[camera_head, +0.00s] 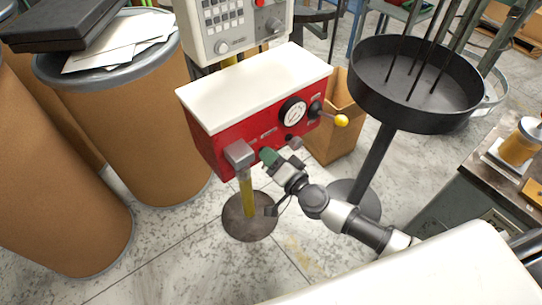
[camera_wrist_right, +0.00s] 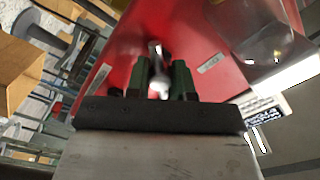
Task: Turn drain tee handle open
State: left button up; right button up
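The red machine box (camera_head: 232,135) with a white top stands on a yellow post. My right gripper (camera_head: 268,156) is at its front face, beside a grey block (camera_head: 239,153). In the right wrist view, a small silver handle (camera_wrist_right: 157,68) sticks out from the red face (camera_wrist_right: 205,40). It lies between the green fingertips of my right gripper (camera_wrist_right: 159,80); I cannot tell whether both fingers touch it. In the head view the gripper hides this handle. I cannot tell how far the handle is turned. My left gripper is not in view.
A gauge (camera_head: 293,111) and a lever with a yellow knob (camera_head: 341,120) are on the box's right part. A black round tray (camera_head: 415,112) on a stand is to the right. Brown drums (camera_head: 145,120) stand at left. A cardboard box (camera_head: 334,140) is behind.

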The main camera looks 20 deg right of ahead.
grip_shut()
jog(key=shift+m, duration=0.3)
jog(key=shift+c, duration=0.4)
grip_release()
jog(key=shift+m+p, duration=0.4)
jog(key=shift+m, duration=0.2)
jog(key=o, duration=0.9)
jog(key=b+v, duration=0.1)
jog(key=v, duration=0.9)
jog(key=shift+s+d, duration=0.15)
jog(key=shift+s, duration=0.25)
